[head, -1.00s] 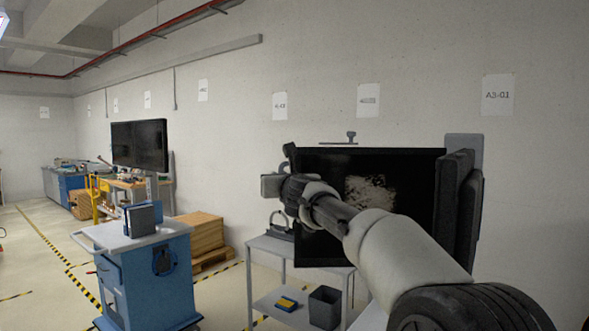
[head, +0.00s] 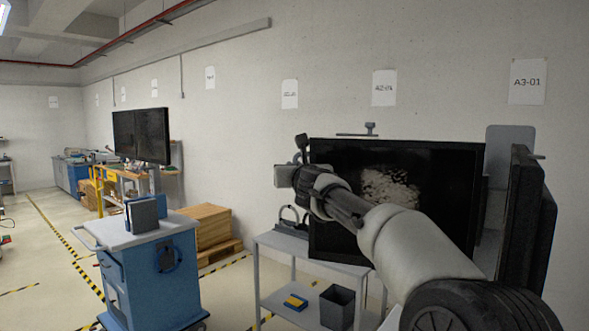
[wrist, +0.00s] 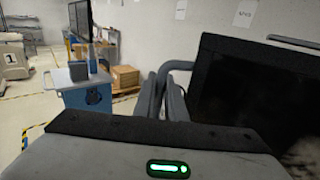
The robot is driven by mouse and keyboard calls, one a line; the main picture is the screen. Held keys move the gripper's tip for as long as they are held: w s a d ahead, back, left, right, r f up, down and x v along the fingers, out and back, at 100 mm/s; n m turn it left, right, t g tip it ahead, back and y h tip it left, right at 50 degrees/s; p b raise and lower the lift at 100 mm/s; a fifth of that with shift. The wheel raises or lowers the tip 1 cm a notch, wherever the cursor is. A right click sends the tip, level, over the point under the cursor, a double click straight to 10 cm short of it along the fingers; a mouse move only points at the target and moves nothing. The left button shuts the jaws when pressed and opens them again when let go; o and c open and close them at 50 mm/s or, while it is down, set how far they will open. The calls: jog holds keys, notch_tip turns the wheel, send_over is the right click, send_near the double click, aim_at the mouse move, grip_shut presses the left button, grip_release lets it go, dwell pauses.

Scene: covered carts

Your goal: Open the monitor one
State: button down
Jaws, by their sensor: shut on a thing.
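My gripper (head: 287,177) is at the monitor's left edge in the head view, with my arm crossing in front of the screen. In the wrist view my gripper (wrist: 165,95) shows grey fingers close together, left of the monitor. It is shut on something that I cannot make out. A grey bar with a knob (head: 370,129) shows above the monitor.
Dark upright panels (head: 525,220) and a grey plate (head: 510,145) stand right of the monitor. A blue cart (head: 150,270) holding binders is at the left. A grey bin (head: 337,308) sits on the low cart's lower shelf. Boxes (head: 205,232) lie behind.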

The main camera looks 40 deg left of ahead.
jog(key=shift+w+d, duration=0.1)
jog(key=shift+w, duration=0.05)
jog(key=c, duration=2.1)
grip_release()
jog(key=shift+s+d+f+b, duration=0.2)
jog(key=shift+s+d+b, duration=0.1)
jog(key=shift+b, duration=0.4)
jog(key=b+v, duration=0.9)
jog(key=v, duration=0.7)
jog(key=shift+s+r, duration=0.2)
jog(key=shift+s, duration=0.1)
jog(key=shift+d, duration=0.15)
